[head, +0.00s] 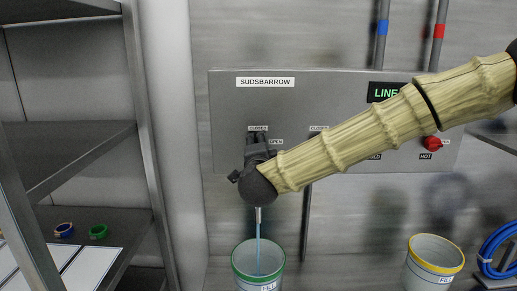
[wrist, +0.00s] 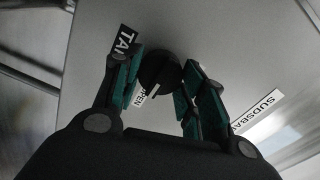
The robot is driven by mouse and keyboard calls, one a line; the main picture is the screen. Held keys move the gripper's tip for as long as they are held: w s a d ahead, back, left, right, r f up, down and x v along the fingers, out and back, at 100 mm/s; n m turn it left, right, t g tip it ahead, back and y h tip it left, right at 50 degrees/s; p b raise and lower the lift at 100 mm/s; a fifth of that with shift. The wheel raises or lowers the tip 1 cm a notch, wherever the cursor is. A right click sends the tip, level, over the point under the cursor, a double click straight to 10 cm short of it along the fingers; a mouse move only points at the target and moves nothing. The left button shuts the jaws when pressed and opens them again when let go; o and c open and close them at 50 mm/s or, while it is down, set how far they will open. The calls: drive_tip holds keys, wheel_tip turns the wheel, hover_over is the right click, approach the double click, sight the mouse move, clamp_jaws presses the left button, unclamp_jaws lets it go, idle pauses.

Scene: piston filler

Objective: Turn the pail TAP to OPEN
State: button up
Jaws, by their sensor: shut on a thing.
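The pail tap is a round black knob (wrist: 160,70) on the grey panel. In the wrist view it sits between the teal-padded fingers of my gripper (wrist: 160,80), which is shut on it. A white pointer line on the knob faces the partly hidden OPEN label (wrist: 142,97). A label reading TA, cut off by a finger (wrist: 124,40), is beside it. In the head view my gripper (head: 258,150) covers the knob, below a small upper label (head: 258,128). A thin bluish stream (head: 258,228) falls into the green-rimmed pail (head: 235,262).
The SUDSBARROW panel (head: 230,110) carries a LINE display (head: 385,92) and a red knob (head: 432,143) above a HOT label. A yellow-rimmed pail (head: 432,265) stands at lower right beside a blue hose (head: 497,250). A metal shelf (head: 85,155) stands on the left.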

drive_tip(key=o, duration=1)
drive_tip(key=shift+d, duration=0.1)
drive_tip(key=shift+o, duration=0.2)
drive_tip(key=s, duration=1.2)
